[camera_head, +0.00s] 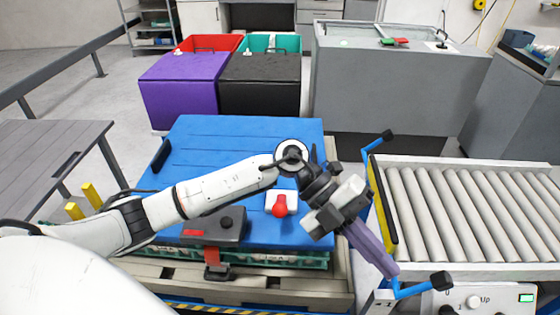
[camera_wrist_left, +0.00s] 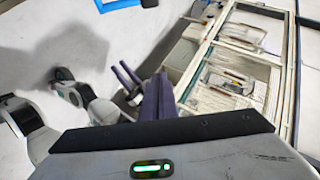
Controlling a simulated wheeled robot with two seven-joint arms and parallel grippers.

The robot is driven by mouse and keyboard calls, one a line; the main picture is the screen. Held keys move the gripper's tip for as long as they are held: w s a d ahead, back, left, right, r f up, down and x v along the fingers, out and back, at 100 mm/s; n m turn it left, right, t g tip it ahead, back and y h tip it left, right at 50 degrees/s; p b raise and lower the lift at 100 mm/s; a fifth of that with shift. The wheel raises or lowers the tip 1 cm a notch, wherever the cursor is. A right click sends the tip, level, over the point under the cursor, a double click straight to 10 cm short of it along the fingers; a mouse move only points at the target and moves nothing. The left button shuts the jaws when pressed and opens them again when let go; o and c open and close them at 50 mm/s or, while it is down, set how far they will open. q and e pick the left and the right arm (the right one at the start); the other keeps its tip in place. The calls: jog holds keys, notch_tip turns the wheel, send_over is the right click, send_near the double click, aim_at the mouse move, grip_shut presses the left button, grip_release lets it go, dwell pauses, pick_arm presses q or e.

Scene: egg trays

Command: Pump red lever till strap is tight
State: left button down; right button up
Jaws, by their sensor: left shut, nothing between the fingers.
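A red, round-topped lever (camera_head: 280,207) stands on a small white base on the blue lid (camera_head: 225,150), near its right side. A dark grey box-shaped device (camera_head: 215,228) with a small red part sits at the lid's front edge, and a short red strap piece (camera_head: 213,256) hangs below it. My left gripper (camera_head: 392,271) is shut and empty, with its purple fingers pointing down and right between the lid and the conveyor, apart from the red lever. The fingers also show in the left wrist view (camera_wrist_left: 157,98). My right gripper is not in view.
The lid covers trays on a pallet (camera_head: 260,283). A roller conveyor (camera_head: 470,205) with blue-handled rails stands close on the right. Purple (camera_head: 185,82) and black (camera_head: 260,85) bins and a grey cabinet (camera_head: 390,85) stand behind. A grey table (camera_head: 45,150) is on the left.

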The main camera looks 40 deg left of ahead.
pick_arm(q)
jog(key=w+a+y, duration=0.2)
jog(key=a+y, duration=0.2)
jog(key=a, duration=0.3)
jog(key=w+a+y, duration=0.3)
jog(key=a, duration=0.4)
notch_tip(320, 180, up, 3)
jog(key=n+t+y, duration=0.1)
jog(key=n+y, duration=0.2)
jog(key=y, duration=0.2)
send_over(279, 207)
jog(key=w, duration=0.1)
jog(key=f, duration=0.2)
jog(key=f+b, duration=0.1)
jog(key=f, duration=0.1)
jog(key=f+b, duration=0.1)
jog(key=f, duration=0.1)
jog(key=shift+a, duration=0.25)
jog(key=shift+f+b, duration=0.4)
jog(key=shift+f, duration=0.2)
jog(key=shift+f, duration=0.15)
